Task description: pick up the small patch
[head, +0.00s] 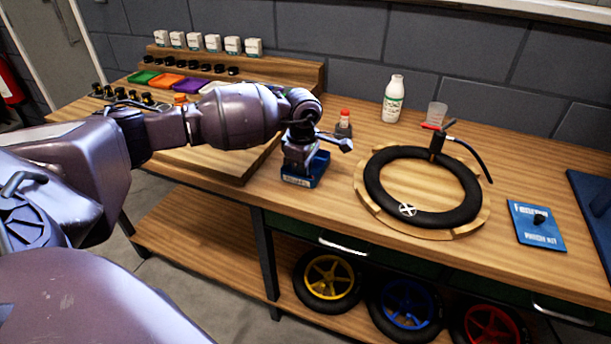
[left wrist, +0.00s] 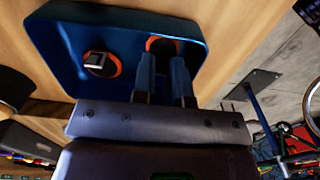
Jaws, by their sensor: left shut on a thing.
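A small blue tray (head: 318,172) sits on the bench near its front edge. In the left wrist view the tray (left wrist: 62,62) holds two round black patches with orange rims. One patch (left wrist: 101,64) has a small grey block on top and lies clear of my fingers. My left gripper (head: 299,158) reaches down into the tray. In the left wrist view its fingers (left wrist: 165,58) are shut at the other patch, the small patch (left wrist: 164,46), and hide part of it. I cannot tell whether that patch is lifted off the tray floor. My right gripper is not in view.
A black tyre (head: 378,187) with a white cross mark lies on a round wooden stand. A red-capped bottle (head: 344,124) stands close behind the tray. A white bottle (head: 393,99), a clear cup (head: 436,113) and a blue patch kit (head: 535,228) are farther right.

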